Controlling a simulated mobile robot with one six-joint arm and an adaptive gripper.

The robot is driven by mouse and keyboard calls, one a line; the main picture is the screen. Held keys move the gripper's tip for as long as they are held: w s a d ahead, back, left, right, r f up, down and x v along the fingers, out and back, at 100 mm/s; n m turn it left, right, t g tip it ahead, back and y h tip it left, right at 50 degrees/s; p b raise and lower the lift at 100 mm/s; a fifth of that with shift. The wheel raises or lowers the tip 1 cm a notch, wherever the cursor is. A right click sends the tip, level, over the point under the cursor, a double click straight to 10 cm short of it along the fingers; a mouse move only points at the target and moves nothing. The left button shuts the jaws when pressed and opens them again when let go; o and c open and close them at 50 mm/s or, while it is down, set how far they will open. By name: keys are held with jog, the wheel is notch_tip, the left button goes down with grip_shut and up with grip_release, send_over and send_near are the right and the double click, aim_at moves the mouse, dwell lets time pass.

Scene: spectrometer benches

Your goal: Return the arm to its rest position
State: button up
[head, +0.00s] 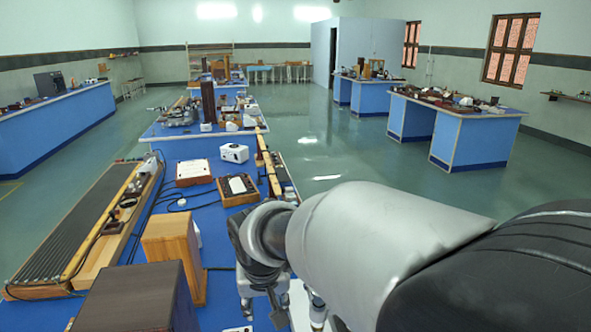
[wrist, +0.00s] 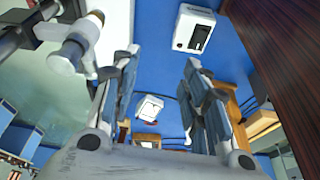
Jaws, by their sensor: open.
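My arm reaches from the lower right of the head view over the front part of the blue bench (head: 215,290). My gripper (wrist: 160,75) shows in the wrist view with its two fingers well apart and nothing between them. The blue bench top (wrist: 150,55) lies beyond the fingers.
Near my arm stand a wooden box (head: 170,250), a dark brown box (head: 137,298), a long ribbed board (head: 75,220), and a wooden-framed meter (head: 237,188). A white device (head: 234,153) sits farther back. Open floor (head: 340,150) lies right of the bench.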

jog(key=s+d+r+m, duration=0.1)
jog(key=s+d+r, duration=0.25)
jog(key=d, duration=0.35)
jog(key=s+d+r, duration=0.3)
jog(key=s+d, duration=0.2)
jog(key=d, duration=0.1)
jog(key=s+d+f+m+t, duration=0.1)
jog(key=s+d, duration=0.7)
jog(key=s, duration=0.5)
jog(key=shift+s+h, duration=0.25)
jog(key=shift+h, duration=0.05)
jog(key=shift+d, duration=0.1)
